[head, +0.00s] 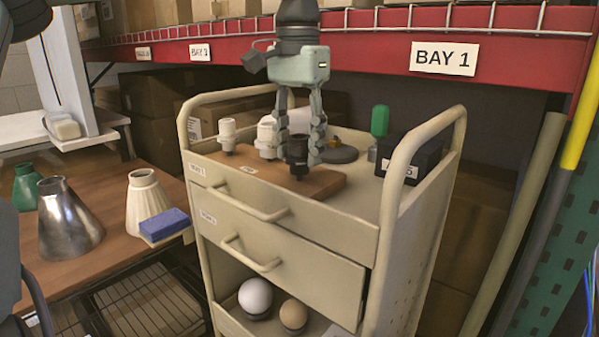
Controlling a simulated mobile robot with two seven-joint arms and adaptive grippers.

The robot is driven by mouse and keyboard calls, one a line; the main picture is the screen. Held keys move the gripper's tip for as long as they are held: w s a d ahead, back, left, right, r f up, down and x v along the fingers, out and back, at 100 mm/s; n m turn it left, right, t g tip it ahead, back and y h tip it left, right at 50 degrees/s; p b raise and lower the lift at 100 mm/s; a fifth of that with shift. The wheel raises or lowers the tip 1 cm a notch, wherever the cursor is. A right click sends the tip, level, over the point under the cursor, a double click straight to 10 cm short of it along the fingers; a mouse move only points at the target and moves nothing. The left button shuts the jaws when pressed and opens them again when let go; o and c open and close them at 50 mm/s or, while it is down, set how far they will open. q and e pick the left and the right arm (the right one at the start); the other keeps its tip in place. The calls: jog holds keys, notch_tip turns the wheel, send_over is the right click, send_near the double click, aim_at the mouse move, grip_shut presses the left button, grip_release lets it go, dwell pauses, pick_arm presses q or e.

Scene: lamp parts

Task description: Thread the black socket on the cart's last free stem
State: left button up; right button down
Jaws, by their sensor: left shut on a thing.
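The black socket (297,150) is upright between the fingertips of my left gripper (300,146), which is shut on it and points straight down. The socket is over the front right part of the brown wooden board (322,183) on the cart (330,228). A dark narrow part shows right under the socket. I cannot tell whether the socket touches a stem or hangs just above it. Two white sockets (227,134) (266,136) stand upright on the board to the left. The fingers partly hide what is behind. My right gripper is not in view.
A green-handled tool (379,122) and a black box (410,158) stand at the cart's right, near its raised handle (399,185). Lamp shades (68,218) (147,205) and a blue sponge-like block (164,224) are on the left table. A red shelf beam (365,47) runs behind.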

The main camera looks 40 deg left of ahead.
pick_arm(q)
jog(key=m, duration=0.2)
jog(key=shift+s+f+m, duration=0.2)
jog(key=shift+f+m, duration=0.1)
jog(key=shift+f, duration=0.05)
jog(key=shift+m, duration=1.2)
jog(key=m, duration=0.4)
jog(key=shift+a, duration=0.1)
jog(key=shift+m, duration=0.6)
jog(key=o, duration=0.9)
jog(key=shift+m, duration=0.3)
jog(key=o, duration=0.5)
jog(key=shift+w, duration=0.2)
jog(key=shift+r, duration=0.15)
